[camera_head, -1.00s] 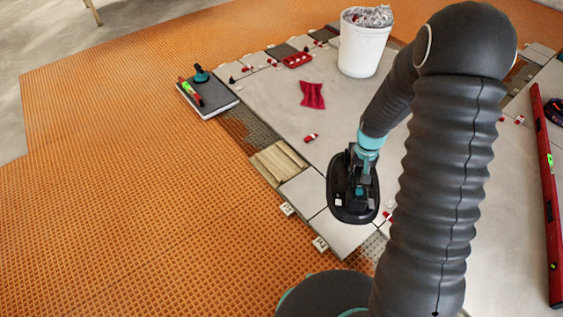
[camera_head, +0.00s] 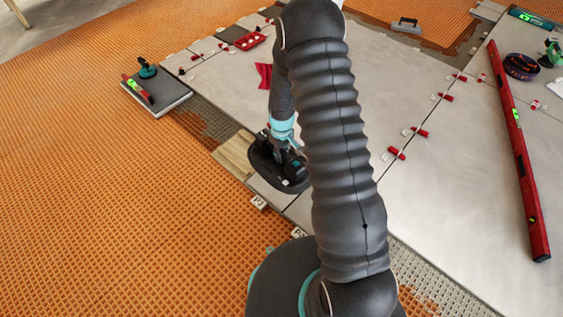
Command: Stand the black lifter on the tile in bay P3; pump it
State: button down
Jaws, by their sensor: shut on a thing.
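The black lifter (camera_head: 264,172), with a wide oval base, hangs from my gripper (camera_head: 284,140), which is shut on it. My arm covers part of the lifter's right side. The lifter is over the tile strip at the left edge of the pale floor, by the wooden board. A pale tile (camera_head: 268,196) shows just in front of its base. I cannot tell whether the base touches a tile. A small white bay marker (camera_head: 259,202) stands beside that tile, and another marker (camera_head: 298,233) is partly hidden by my body. Their lettering is too small to read surely.
A wooden board (camera_head: 233,156) lies left of the lifter. A dark slab (camera_head: 172,98) carries a small level and a suction cup. A red cloth (camera_head: 263,74), red tray (camera_head: 250,41) and long red level (camera_head: 518,150) lie on the pale tiles, with red clips between. Orange matting (camera_head: 90,200) is clear.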

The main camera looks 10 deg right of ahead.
aim_at(282, 167)
jog(key=f, duration=0.1)
jog(key=f+n, duration=0.1)
jog(key=f, duration=0.1)
jog(key=shift+w+f+b, duration=0.2)
jog(key=shift+w+b, duration=0.2)
jog(key=shift+f+b, duration=1.6)
jog(key=shift+f, duration=1.5)
jog(key=shift+d+f+b, duration=0.1)
jog(key=shift+f+b, duration=0.7)
jog(key=shift+b, duration=0.1)
dwell(0.4)
jog(key=c, duration=0.9)
grip_release()
jog(key=shift+s, duration=0.1)
notch_tip(282, 167, up, 12)
jog(key=shift+r, duration=0.1)
